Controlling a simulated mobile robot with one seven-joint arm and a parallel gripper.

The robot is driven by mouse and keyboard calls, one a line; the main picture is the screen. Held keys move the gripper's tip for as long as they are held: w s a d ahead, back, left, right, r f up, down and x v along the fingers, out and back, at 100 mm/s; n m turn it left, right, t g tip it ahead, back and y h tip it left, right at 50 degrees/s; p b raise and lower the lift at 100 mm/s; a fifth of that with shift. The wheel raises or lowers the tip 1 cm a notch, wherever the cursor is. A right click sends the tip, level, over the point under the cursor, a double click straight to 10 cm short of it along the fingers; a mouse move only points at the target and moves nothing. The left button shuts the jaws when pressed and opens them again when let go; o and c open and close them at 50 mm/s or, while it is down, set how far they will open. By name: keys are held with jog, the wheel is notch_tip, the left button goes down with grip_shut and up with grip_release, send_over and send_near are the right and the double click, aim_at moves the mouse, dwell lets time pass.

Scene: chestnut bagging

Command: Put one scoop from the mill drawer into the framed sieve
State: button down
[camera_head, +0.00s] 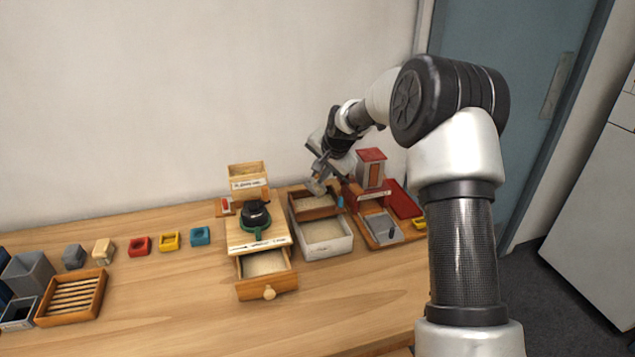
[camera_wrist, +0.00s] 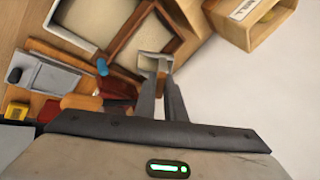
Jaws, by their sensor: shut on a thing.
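My gripper (camera_head: 321,172) is at the back of the table, above the brown framed sieve (camera_head: 291,207). It is shut on a small metal-grey scoop (camera_head: 315,187). In the wrist view the scoop (camera_wrist: 151,52) sits at the fingertips, over the sieve's frame (camera_wrist: 124,31). I cannot tell whether the scoop holds anything, or whether it is level. The sieve has pale material inside and adjoins a white-rimmed tray (camera_head: 327,254). The mill (camera_head: 241,231) stands to the left, its wooden drawer (camera_head: 268,288) pulled open with pale meal inside.
Small coloured blocks, such as a red one (camera_head: 139,246), a slatted wooden tray (camera_head: 72,298) and grey bins are at left. The front of the table is clear.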

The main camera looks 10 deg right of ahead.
jog(key=shift+s+d+f+t+y+b, duration=0.25)
jog(key=shift+s+d+t+y+b, duration=0.35)
jog(key=shift+b, duration=2.7)
jog(key=b, duration=0.2)
jog(key=t+y+b, duration=0.1)
jog(key=b, duration=0.1)
jog(key=shift+s+d+m+b, duration=0.15)
jog(key=shift+d+m+b, duration=0.15)
jog(key=shift+d+b, duration=0.05)
jog(key=shift+s+r+b, duration=0.1)
jog(key=shift+r+b, duration=0.05)
jog(key=shift+b, duration=0.3)
jog(key=shift+r, duration=0.15)
